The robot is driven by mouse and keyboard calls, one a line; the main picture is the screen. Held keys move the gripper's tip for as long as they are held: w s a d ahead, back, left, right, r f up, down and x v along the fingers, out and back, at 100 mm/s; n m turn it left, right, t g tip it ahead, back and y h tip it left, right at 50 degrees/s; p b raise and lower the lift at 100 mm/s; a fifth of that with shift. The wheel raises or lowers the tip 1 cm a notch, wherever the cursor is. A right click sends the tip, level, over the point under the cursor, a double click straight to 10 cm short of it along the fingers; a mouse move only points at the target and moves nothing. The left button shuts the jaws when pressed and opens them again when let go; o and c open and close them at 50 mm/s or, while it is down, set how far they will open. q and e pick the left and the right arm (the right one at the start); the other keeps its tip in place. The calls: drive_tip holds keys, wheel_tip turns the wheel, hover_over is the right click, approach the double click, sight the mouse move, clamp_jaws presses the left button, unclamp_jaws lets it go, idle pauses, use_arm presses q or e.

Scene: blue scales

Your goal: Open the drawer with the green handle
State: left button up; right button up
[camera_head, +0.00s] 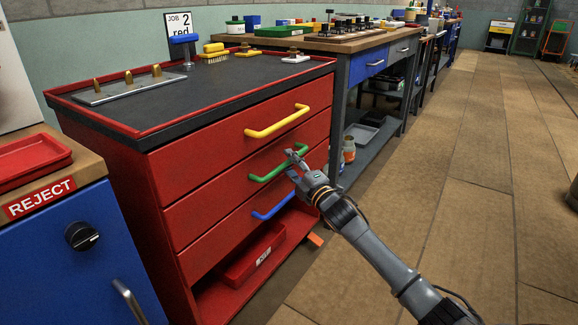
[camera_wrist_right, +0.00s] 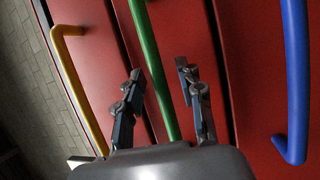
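The red cabinet (camera_head: 200,170) has three drawers stacked one above another, with a yellow handle (camera_head: 277,122) on top, a green handle (camera_head: 279,165) in the middle and a blue handle (camera_head: 273,205) below. All three drawer fronts look flush. My right gripper (camera_head: 296,158) is at the right part of the green handle. In the right wrist view the green handle (camera_wrist_right: 152,65) runs between the two open fingers of my right gripper (camera_wrist_right: 158,88), with a gap on each side. My left gripper is not in view.
An open shelf below the drawers holds a red bin (camera_head: 253,256). A workbench (camera_head: 345,72) stands beyond the cabinet, and a blue cabinet marked REJECT (camera_head: 75,250) stands at the left. The floor (camera_head: 470,200) to the right is clear.

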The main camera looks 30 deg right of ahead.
drive_tip(key=shift+w+r, duration=0.15)
drive_tip(key=shift+w, duration=0.25)
clamp_jaws()
drive_tip(key=shift+s, duration=0.1)
